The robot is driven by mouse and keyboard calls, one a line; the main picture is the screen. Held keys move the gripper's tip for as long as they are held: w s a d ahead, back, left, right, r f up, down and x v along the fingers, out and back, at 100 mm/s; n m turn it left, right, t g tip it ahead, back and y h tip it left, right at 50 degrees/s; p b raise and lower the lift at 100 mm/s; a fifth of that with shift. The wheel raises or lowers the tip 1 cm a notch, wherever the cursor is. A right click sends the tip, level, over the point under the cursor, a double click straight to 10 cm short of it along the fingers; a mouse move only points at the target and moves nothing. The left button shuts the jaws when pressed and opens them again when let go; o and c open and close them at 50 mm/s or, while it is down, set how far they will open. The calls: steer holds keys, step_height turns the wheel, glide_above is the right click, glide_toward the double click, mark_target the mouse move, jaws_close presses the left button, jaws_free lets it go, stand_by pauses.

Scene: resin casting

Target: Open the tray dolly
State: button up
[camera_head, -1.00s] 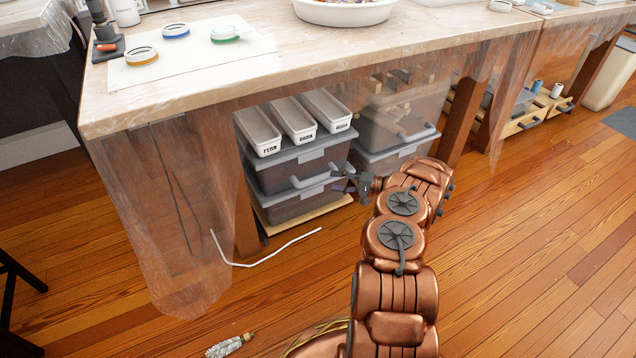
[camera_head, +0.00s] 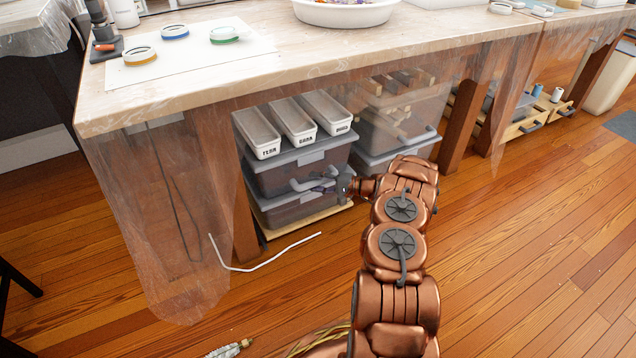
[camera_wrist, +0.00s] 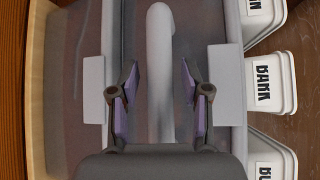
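The tray dolly is a low wooden base (camera_head: 318,222) under the table, carrying stacked grey lidded bins (camera_head: 283,177) with several white trays (camera_head: 293,121) on top. A pale curved handle (camera_head: 301,186) stands out from the front of the stack. It also shows in the wrist view as a pale grey bar (camera_wrist: 159,40). My gripper (camera_head: 338,184) is at the front of the bins, by the handle. In the wrist view my gripper (camera_wrist: 157,84) is open, with a finger on each side of the handle and gaps visible. My gripper's body hides the bar's lower end.
Clear plastic sheeting (camera_head: 150,200) hangs from the table (camera_head: 200,90) and wooden legs stand beside the stack. A second bin stack (camera_head: 395,135) is to the right. A white bent rod (camera_head: 270,262) lies on the floor in front.

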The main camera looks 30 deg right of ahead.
jaws_close()
steer(key=shift+d, duration=0.1)
stand_by(0.3)
